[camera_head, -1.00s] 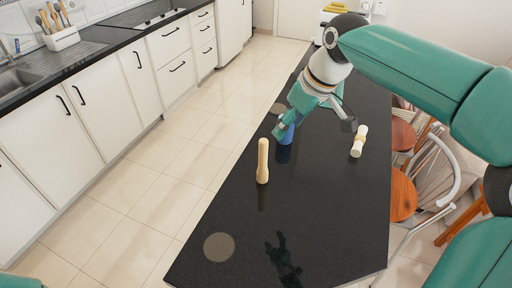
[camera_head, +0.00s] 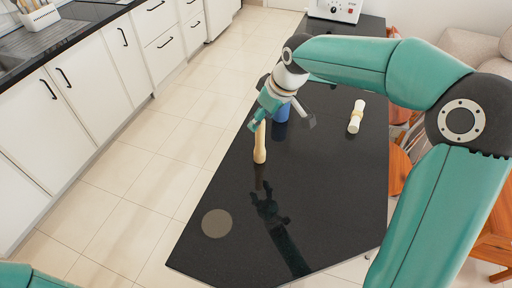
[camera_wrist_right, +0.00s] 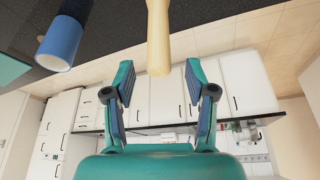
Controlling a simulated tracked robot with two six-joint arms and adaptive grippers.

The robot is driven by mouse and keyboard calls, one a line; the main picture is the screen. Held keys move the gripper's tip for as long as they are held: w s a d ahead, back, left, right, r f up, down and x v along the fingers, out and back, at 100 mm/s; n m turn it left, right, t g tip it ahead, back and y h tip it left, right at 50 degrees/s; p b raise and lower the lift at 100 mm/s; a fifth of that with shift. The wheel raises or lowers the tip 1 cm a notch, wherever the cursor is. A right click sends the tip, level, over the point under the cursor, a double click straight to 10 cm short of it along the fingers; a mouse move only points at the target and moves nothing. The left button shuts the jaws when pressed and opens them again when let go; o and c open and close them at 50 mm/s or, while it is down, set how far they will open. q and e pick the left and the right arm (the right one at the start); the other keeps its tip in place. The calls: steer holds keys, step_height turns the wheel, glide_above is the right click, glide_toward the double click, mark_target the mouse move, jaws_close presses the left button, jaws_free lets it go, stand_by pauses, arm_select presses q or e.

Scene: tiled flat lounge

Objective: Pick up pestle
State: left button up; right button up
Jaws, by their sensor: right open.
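The pestle (camera_head: 260,146) is a pale wooden piece standing upright on the black countertop (camera_head: 225,190). My right gripper (camera_head: 281,118) is above and behind it, with one finger overlapping its top in the head view. In the right wrist view, the pestle (camera_wrist_right: 158,38) points in from the top, in line with the gap between the open fingers (camera_wrist_right: 160,84). Its end is just beyond the fingertips, and nothing is held. My left gripper is out of view.
A blue cup (camera_head: 281,113) stands behind the right gripper; it also shows in the right wrist view (camera_wrist_right: 60,43). A pale roll with a tan band (camera_head: 356,116) lies to the right. A grey disc (camera_head: 217,223) marks the near left countertop. Chairs line the right side.

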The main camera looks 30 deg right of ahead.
mark_target(260, 141)
steer(key=shift+p+x, duration=0.7)
steer(key=shift+x, duration=2.05)
steer(key=shift+s, duration=0.15)
jaws_close()
